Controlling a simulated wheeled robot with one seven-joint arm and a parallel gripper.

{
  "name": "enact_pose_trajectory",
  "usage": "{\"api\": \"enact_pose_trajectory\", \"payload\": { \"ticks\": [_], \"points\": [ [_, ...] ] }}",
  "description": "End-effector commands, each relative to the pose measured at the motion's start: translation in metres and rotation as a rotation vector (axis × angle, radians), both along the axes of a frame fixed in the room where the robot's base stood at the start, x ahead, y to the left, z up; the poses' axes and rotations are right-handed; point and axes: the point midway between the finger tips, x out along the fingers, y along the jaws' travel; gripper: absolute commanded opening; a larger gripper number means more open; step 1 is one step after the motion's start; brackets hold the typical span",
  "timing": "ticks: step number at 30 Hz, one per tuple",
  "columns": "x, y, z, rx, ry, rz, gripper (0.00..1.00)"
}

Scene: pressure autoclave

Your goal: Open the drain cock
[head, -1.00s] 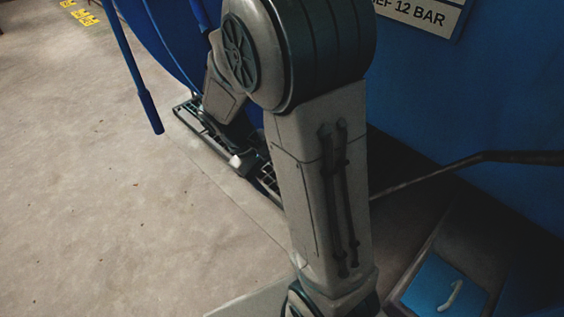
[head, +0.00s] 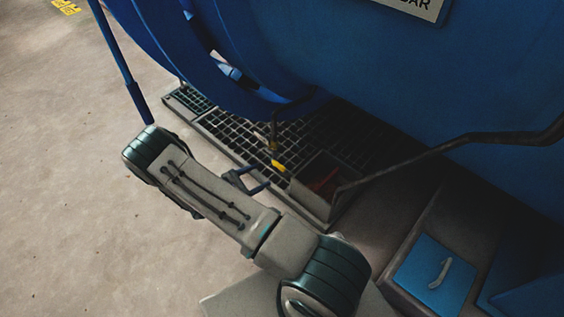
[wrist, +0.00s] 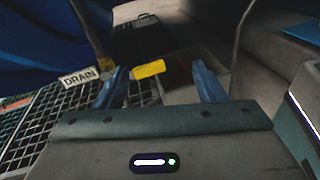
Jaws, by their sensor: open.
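The drain cock shows a yellow handle (head: 278,166) under the blue vessel, above the floor grating. In the wrist view the yellow handle (wrist: 148,69) lies between and beyond my fingers, nearer the left one. A white DRAIN tag (wrist: 79,77) hangs to its left. My gripper (head: 254,181) is open, its blue fingers pointing toward the handle, with a gap in the head view. In the wrist view my gripper (wrist: 160,88) has nothing between its fingertips that I can see it touching. The valve body is mostly hidden.
A metal floor grating (head: 222,130) runs below the vessel (head: 370,70). An open box (head: 325,185) with something red inside stands right of the handle. A dark bent pipe (head: 450,145) crosses at right. A blue lid with a handle (head: 437,273) is at lower right. Open floor lies left.

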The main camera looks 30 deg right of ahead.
Motion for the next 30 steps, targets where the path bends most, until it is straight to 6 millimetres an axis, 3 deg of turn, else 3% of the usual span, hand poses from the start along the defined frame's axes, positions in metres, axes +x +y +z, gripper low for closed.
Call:
{"api": "enact_pose_trajectory", "payload": {
  "ticks": [1,6,14,30],
  "points": [
    [0.0,0.001,-0.014,-0.034,0.027,0.047,0.64],
    [0.004,0.004,-0.043,-0.108,0.077,0.163,0.64],
    [0.008,-0.004,-0.055,-0.138,0.095,0.209,0.64],
    [0.043,-0.101,-0.055,-0.136,0.094,0.205,0.64]
  ]
}}
